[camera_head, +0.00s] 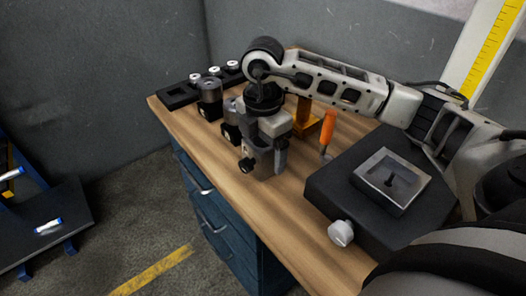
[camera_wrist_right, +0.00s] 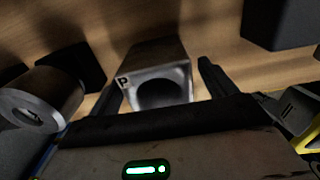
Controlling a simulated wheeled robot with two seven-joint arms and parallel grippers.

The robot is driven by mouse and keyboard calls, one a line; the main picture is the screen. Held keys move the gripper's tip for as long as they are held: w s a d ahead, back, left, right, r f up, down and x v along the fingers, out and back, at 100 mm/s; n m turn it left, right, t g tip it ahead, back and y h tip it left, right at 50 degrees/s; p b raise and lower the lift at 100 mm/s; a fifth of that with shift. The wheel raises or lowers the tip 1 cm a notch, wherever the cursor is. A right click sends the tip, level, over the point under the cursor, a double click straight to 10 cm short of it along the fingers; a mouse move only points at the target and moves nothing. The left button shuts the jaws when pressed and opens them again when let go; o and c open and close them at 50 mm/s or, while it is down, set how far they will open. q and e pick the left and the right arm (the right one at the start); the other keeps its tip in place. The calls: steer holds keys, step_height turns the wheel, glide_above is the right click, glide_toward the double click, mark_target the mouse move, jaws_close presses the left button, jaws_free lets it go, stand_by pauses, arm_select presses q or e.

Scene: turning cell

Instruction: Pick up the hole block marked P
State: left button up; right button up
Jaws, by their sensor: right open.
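The hole block marked P (camera_wrist_right: 157,53) shows in the right wrist view as a grey block with a round dark hole in its front face and a letter P at that face's upper left corner. It is on the wooden bench. My right gripper (camera_wrist_right: 163,82) is open, with one finger on each side of the block and no clear grip on it. In the head view my right gripper (camera_head: 263,166) points down over the bench near its front edge, and the block is largely hidden there by the gripper. My left gripper is not in view.

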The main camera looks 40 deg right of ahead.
steer(key=shift+f, duration=0.8)
steer(key=c, duration=1.7)
steer(key=shift+w+r, duration=0.15)
steer(key=shift+r, duration=0.05)
jaws_close()
